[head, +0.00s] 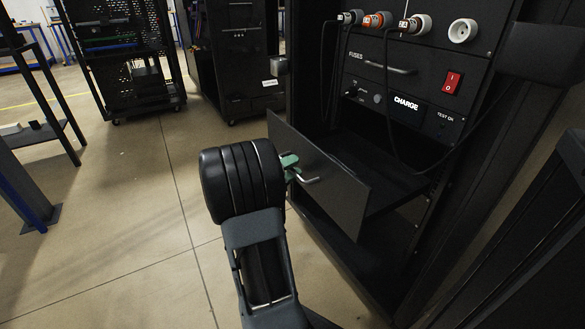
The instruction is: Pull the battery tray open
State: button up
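The battery tray (335,188) is a dark drawer low in the black rack. Its flat front panel stands out from the rack, so the tray is at least partly open; a dark space shows behind the panel. A metal bar handle (307,180) is on the panel's face. My gripper (291,166) is at the left end of this handle, and its green fingertips show there. My thick black wrist hides most of the gripper. I cannot tell whether the fingers are closed around the handle or only beside it.
Above the tray, the rack carries a fuse panel (385,70) with a red switch (452,83), a lit CHARGE label (407,104), plugs and hanging black cables. Another black cabinet (238,60) and a perforated rack (120,55) stand behind. The floor (110,220) at left is clear.

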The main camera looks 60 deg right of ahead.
jog(key=shift+a, duration=0.1)
jog(key=p+v, duration=0.3)
jog(key=v, duration=1)
jog(key=shift+w+a, duration=0.2)
jog(key=shift+f, duration=0.15)
